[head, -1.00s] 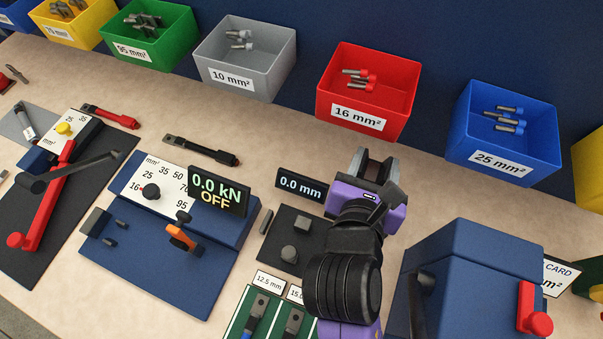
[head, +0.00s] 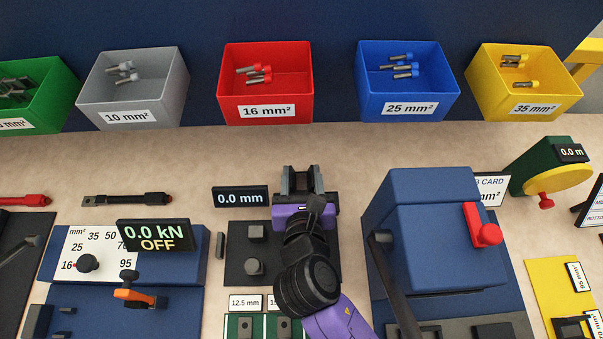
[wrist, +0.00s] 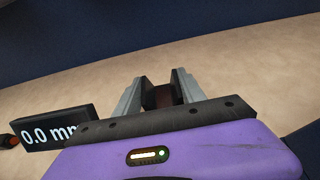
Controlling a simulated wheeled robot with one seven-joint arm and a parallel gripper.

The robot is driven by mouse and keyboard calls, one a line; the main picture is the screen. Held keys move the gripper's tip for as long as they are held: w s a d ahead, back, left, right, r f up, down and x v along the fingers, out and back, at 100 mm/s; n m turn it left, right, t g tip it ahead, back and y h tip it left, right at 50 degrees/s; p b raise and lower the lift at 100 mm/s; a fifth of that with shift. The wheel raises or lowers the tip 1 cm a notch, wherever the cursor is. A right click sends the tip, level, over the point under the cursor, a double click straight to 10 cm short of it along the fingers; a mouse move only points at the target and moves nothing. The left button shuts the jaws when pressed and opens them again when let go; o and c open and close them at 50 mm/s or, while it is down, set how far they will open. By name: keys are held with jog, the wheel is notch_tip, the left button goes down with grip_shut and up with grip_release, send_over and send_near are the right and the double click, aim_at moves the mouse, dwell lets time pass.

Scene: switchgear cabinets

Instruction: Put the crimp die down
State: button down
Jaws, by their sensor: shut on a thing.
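My gripper (head: 302,178) points away from me over the bench, just right of the 0.0 mm display. In the wrist view its two grey fingers (wrist: 157,93) are closed on a small dark block, the crimp die (wrist: 160,97). The die sits between the fingertips, and its lower part is hidden behind the gripper's body. In the head view it is hard to make out between the fingers. I cannot tell how high it is above the bench.
The 0.0 mm display (head: 240,197) stands left of my gripper, behind a dark plate (head: 240,268) with small blocks. A blue machine (head: 420,225) stands close on the right. Red (head: 266,105) and blue bins (head: 408,95) line the back. Bench beyond my gripper is clear (head: 340,145).

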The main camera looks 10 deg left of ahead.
jog(key=c, duration=0.7)
grip_release()
